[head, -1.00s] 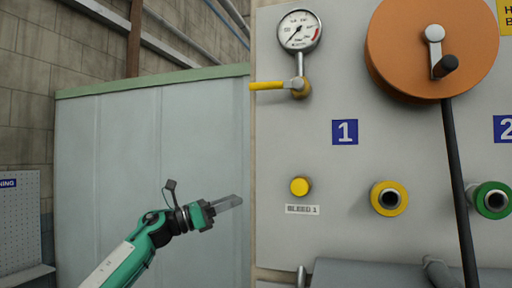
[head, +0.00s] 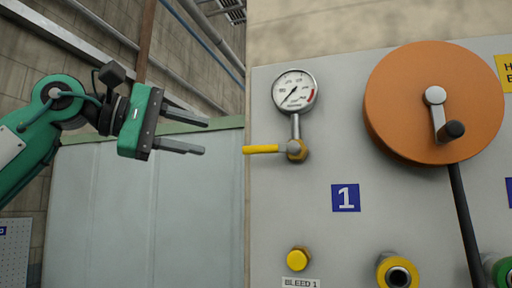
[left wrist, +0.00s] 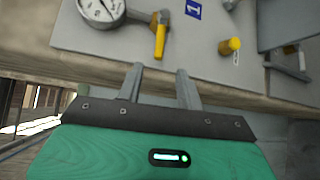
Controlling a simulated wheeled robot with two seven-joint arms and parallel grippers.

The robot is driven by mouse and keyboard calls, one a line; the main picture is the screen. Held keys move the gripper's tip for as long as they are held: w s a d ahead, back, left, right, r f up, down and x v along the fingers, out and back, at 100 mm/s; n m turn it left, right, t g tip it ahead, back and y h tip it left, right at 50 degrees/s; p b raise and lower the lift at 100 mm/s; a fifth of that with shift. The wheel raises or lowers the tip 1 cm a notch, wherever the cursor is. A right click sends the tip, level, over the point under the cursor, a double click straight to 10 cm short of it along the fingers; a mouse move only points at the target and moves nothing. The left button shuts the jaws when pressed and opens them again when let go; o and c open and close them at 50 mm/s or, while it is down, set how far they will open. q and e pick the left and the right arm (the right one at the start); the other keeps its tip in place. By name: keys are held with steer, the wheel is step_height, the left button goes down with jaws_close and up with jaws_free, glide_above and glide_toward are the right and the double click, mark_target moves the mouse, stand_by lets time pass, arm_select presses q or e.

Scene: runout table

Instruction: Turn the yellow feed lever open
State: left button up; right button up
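The yellow feed lever (head: 262,149) sticks out horizontally to the left from its brass valve (head: 297,150), below the pressure gauge (head: 295,91) on the grey panel. In the left wrist view the lever (left wrist: 160,41) shows ahead of the fingers, beside the gauge (left wrist: 101,8). My left gripper (head: 206,137) is left of the lever, at about its height in the head view. Its fingers are open, with nothing between them, and apart from the lever. The left gripper (left wrist: 161,83) also shows open in the left wrist view. My right gripper is not in view.
An orange reel (head: 405,105) with a crank and black hose is on the panel's right. A yellow bleed knob (head: 297,259) and a yellow-ringed port (head: 396,272) sit lower on the panel. A pale partition (head: 150,215) stands left of the panel.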

mark_target(253, 147)
arm_select(q)
steer(key=p+x, duration=0.4)
steer(key=x, duration=0.7)
steer(key=shift+d+r+p, duration=0.1)
steer(key=shift+d+p, duration=0.15)
steer(key=shift+p, duration=0.15)
steer(key=shift+x, duration=0.85)
steer(key=shift+a, duration=0.1)
steer(key=shift+c, duration=0.3)
jaws_close()
